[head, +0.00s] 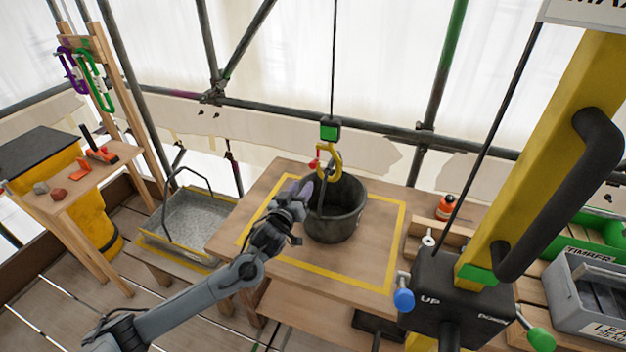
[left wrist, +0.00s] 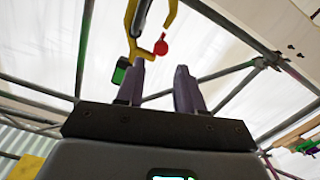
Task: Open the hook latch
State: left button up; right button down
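The yellow hook (head: 336,159) hangs under a black-and-green block (head: 330,129) on a cable, above the rear of a black bucket (head: 345,222). A small red tab (head: 314,163) sticks out from the hook's left side. The left wrist view also shows the hook (left wrist: 170,14) and the red tab (left wrist: 161,47). A grey bar (left wrist: 142,14) runs beside the hook; I cannot tell whether it is the latch or the bucket's handle. My left gripper (head: 302,188) is just left of the hook. Its purple fingers (left wrist: 161,78) are apart, with nothing visibly held. My right gripper is not in view.
The bucket stands on a wooden table (head: 350,274) inside a yellow outline. A yellow post with a black handle and a control box (head: 452,285) fills the right. An orange bottle (head: 447,207) stands behind it. A grey tray (head: 196,222) sits left of the table.

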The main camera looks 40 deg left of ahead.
aim_at(312, 166)
pick_arm(q)
jog(key=x, duration=0.7)
jog(key=r+b+x, duration=0.1)
jog(key=x, duration=0.3)
jog(key=shift+w+a, duration=0.2)
jog(key=shift+a, duration=0.1)
grip_shut()
